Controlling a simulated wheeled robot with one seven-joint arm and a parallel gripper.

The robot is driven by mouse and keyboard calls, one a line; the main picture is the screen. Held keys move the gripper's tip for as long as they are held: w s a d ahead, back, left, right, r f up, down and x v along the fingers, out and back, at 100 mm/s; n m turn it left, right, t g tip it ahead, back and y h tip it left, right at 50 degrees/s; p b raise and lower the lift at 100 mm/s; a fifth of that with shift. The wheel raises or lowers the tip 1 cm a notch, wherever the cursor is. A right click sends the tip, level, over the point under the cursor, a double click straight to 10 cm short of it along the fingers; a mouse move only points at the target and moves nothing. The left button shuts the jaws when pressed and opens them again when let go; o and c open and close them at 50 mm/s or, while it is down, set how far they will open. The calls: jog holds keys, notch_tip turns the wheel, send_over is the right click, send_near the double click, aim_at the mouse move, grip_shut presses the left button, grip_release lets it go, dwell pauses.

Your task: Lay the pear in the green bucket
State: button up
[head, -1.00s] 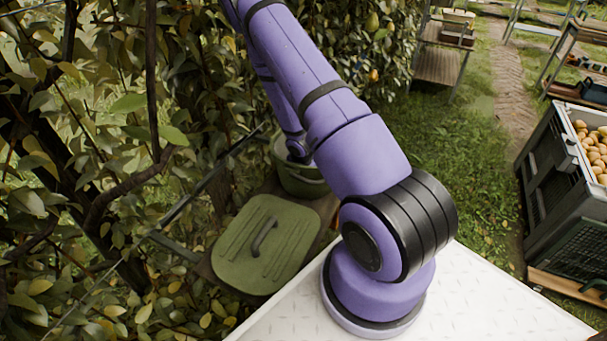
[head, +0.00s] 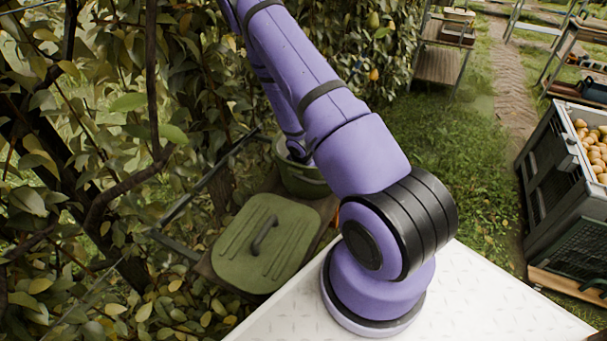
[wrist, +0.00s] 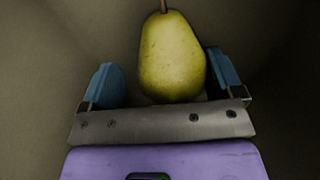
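The pear (wrist: 172,58) is yellow-green with its stem up at the top edge of the wrist view. It lies between and just beyond the blue fingers of my gripper (wrist: 163,80). The fingers stand wide, with a gap at the left finger and the right one close beside the pear; my gripper looks open. Dull olive walls, apparently the bucket's inside, surround them. In the head view the green bucket (head: 302,184) stands behind my arm, which reaches down into it. The pear and fingers are hidden there.
A green lid (head: 265,243) with a dark handle lies in front of the bucket. Leafy branches (head: 120,130) crowd the left. A dark crate of fruit (head: 560,170) stands on the right, with grass between. Another pear (head: 373,20) hangs in the foliage.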

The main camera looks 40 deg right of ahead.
jog(key=shift+s, duration=0.15)
jog(key=v, duration=1)
jog(key=shift+r, duration=0.4)
